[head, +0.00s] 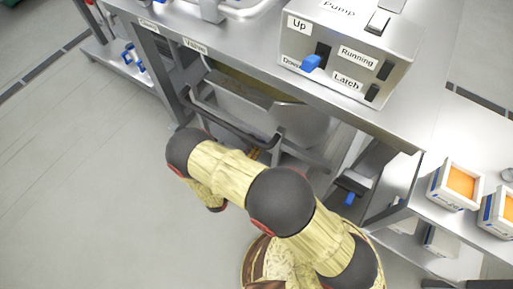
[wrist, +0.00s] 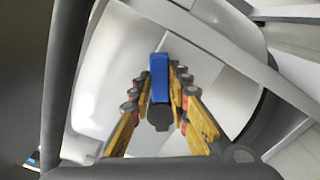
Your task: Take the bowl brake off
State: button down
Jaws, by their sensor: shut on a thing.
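In the wrist view, my gripper (wrist: 160,112) has its two yellow fingers closed around a blue piece with a dark round end (wrist: 159,75). No label shows on this piece, so I cannot read whether it is the bowl brake. A pale, smooth surface lies behind it. In the head view, a grey metal bowl (head: 290,122) sits under the bench, behind a dark bar.
A control box (head: 345,45) on the bench (head: 400,125) has Up, Down, Running and Latch labels and a blue switch. Another blue-tipped lever (head: 349,199) shows low under the bench. White containers with orange contents (head: 461,182) stand at right. Floor at left is clear.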

jog(key=n, duration=0.2)
jog(key=r, duration=0.1)
jog(key=shift+w+a+r+n+p, duration=0.1)
jog(key=shift+w+a+n+p, duration=0.15)
jog(key=shift+a+n+p, duration=0.15)
jog(key=shift+w+a+r+n+p, duration=0.25)
jog(key=shift+w+a+n, duration=0.2)
jog(key=shift+n, duration=1.1)
jog(key=shift+w+a+r+n+p, duration=0.2)
jog(key=shift+w+a+n, duration=0.3)
jog(key=shift+n, duration=1)
jog(key=shift+w+a+r+n+p, duration=0.15)
jog(key=shift+w+a+r+n, duration=0.3)
jog(key=shift+n, duration=1.1)
jog(key=shift+s+a+f, duration=0.15)
jog(key=c, duration=1.8)
grip_release()
jog(key=shift+o, duration=0.6)
jog(key=v, duration=1.2)
